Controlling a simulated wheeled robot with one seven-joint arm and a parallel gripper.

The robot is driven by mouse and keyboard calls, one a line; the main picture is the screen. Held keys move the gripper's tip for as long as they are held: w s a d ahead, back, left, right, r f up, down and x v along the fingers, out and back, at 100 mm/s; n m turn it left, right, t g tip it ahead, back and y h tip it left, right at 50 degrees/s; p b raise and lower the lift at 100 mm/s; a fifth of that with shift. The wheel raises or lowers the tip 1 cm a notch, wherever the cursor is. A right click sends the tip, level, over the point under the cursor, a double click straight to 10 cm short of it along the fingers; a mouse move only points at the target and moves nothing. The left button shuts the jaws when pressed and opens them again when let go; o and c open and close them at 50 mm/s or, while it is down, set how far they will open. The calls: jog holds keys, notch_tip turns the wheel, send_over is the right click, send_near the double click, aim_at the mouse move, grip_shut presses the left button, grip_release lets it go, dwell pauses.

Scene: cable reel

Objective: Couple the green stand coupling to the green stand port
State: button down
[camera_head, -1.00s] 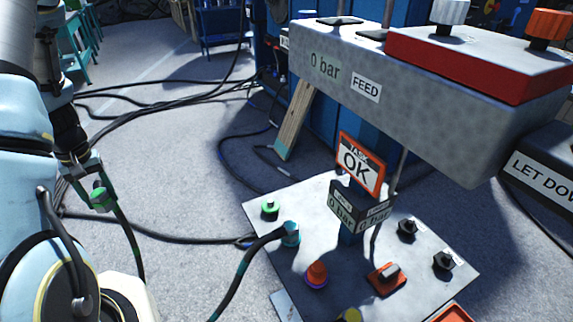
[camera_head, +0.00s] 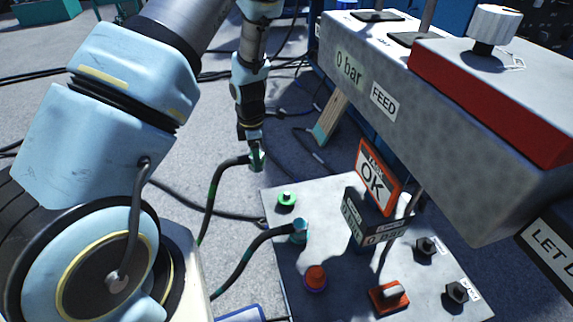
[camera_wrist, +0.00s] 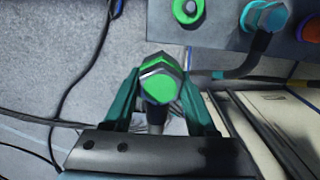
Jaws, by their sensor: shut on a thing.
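My gripper (camera_head: 254,148) is shut on the green stand coupling (camera_head: 257,158), which is on the end of a black hose. In the wrist view the coupling (camera_wrist: 160,82) shows its green hexagonal face between my teal fingers (camera_wrist: 158,112). The green stand port (camera_head: 287,200) is on the far left corner of the grey stand plate (camera_head: 335,195). It shows at the top of the wrist view (camera_wrist: 187,10), beyond the coupling. In the head view the coupling is up and left of the port, apart from it.
A teal coupling with a hose (camera_head: 299,230) sits on the plate beside the green port. An orange and purple port (camera_head: 315,278) and an orange-based valve (camera_head: 390,294) are nearer. An OK sign (camera_head: 377,176) stands on the plate under a grey overhanging box (camera_head: 440,120).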

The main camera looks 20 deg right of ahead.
jog(key=s+d+f+n, duration=0.2)
jog(key=s+d+n, duration=0.4)
jog(key=d, duration=0.2)
jog(key=b, duration=0.6)
send_over(286, 194)
notch_tip(286, 194, down, 6)
jog(key=shift+f, duration=0.2)
jog(key=shift+f+b, duration=0.6)
jog(key=shift+f, duration=0.35)
jog(key=shift+d+p, duration=0.1)
jog(key=shift+p, duration=0.45)
jog(key=shift+f, duration=0.45)
jog(key=shift+c, duration=0.6)
grip_release()
jog(key=shift+b, duration=0.3)
